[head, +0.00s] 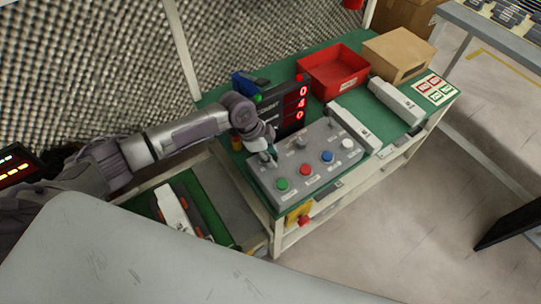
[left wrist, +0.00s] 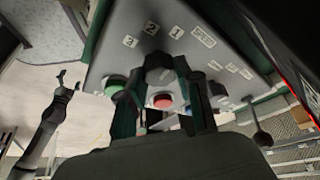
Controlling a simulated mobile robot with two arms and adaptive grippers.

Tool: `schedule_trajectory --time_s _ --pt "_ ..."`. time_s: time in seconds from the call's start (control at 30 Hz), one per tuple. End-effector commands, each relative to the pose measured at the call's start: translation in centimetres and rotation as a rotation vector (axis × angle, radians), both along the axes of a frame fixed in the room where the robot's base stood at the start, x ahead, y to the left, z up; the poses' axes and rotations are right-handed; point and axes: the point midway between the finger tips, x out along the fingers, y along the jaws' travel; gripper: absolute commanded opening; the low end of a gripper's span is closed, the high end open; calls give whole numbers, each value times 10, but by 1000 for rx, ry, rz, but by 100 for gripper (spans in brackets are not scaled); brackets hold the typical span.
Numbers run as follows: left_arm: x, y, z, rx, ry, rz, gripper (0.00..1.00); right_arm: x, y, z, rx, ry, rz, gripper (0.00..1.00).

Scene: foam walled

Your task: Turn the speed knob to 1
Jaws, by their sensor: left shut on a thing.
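The grey control panel (head: 310,178) stands on the green bench top. My left gripper (head: 267,157) is over its left rear part, behind the green button (head: 282,184). In the left wrist view the speed knob (left wrist: 160,76) is grey and sits between the two fingers of the left gripper (left wrist: 163,95), which is shut on it. Printed marks 3, 2 and 1 and a speed label (left wrist: 203,36) show around it. The knob's pointer cannot be made out. My right gripper (left wrist: 68,82) shows small in the left wrist view, off the panel, its fingers apart and empty.
The panel also has a red button (head: 305,169), a blue button (head: 327,156), a white button (head: 347,144) and a lever (left wrist: 260,136). A display (head: 289,106) with red digits stands behind it. A red bin (head: 334,85) and a cardboard box (head: 398,68) are further back.

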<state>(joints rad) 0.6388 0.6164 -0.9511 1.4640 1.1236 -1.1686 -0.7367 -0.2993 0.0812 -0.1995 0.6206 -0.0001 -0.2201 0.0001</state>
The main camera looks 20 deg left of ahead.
Motion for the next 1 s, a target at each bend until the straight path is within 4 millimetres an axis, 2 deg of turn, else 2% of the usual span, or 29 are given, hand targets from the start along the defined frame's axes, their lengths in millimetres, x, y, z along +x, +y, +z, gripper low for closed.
schedule_trajectory --time_s 0.33,0.83,0.87,1.0 --pt "1 0 0 -1 -2 -129 0 -1 0 -7 0 1 1 92" --pt "1 0 0 0 -2 -149 0 -1 0 -7 0 2 1 92" --pt "1 0 0 0 -2 -149 38 -1 0 -7 0 2 1 92" --pt "1 0 0 0 -2 -148 59 -1 1 -7 0 2 1 92"
